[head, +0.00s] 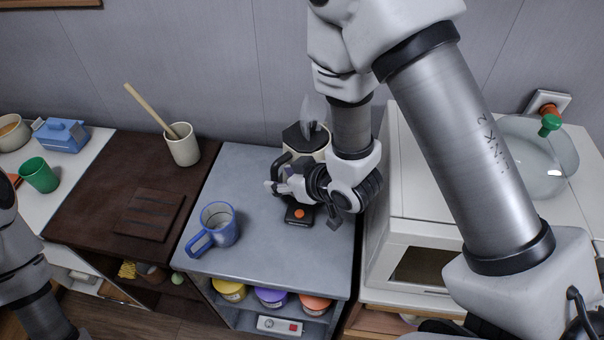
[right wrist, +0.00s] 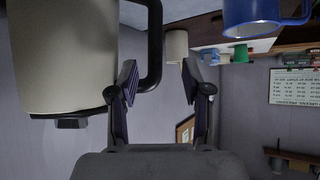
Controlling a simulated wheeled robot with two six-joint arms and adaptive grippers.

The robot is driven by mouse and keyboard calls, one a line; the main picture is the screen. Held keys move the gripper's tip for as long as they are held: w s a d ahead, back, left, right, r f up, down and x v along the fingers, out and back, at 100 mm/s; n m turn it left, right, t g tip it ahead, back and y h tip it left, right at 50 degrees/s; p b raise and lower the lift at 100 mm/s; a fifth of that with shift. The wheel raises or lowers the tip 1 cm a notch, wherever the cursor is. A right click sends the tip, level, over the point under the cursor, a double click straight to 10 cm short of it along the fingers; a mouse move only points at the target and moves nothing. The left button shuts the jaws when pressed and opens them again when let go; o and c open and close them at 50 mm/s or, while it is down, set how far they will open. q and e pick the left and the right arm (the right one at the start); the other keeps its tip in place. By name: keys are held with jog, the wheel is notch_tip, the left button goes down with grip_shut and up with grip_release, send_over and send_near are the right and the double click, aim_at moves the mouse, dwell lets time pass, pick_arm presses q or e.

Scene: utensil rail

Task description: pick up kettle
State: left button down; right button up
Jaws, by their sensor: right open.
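The kettle (head: 306,146) has a cream body, a black lid and a black handle. It stands upright at the back right of the grey counter, partly hidden by my right arm. A black base part with an orange button (head: 299,214) shows below it. My right gripper (head: 276,182) is open in front of the kettle, at its handle side. In the right wrist view, which is upside down, the kettle (right wrist: 62,55) fills the upper left. Its handle (right wrist: 153,45) appears between the open fingers of my right gripper (right wrist: 158,78); I see no grip on it. My left gripper is out of view.
A blue mug (head: 219,224) stands left of the gripper on the grey counter (head: 290,262). A dark board (head: 150,214) and a utensil crock (head: 183,148) are further left. A white appliance (head: 420,215) stands close on the right. The counter's front is clear.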

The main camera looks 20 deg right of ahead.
aim_at(277, 175)
jog(key=x, duration=0.1)
jog(key=p+x, duration=0.1)
jog(key=x, duration=0.2)
jog(key=shift+w+d+r+p, duration=0.15)
jog(key=shift+w+d+p, duration=0.1)
jog(key=shift+d+p, duration=0.1)
jog(key=shift+a, duration=0.15)
grip_shut()
jog(key=shift+w, duration=0.15)
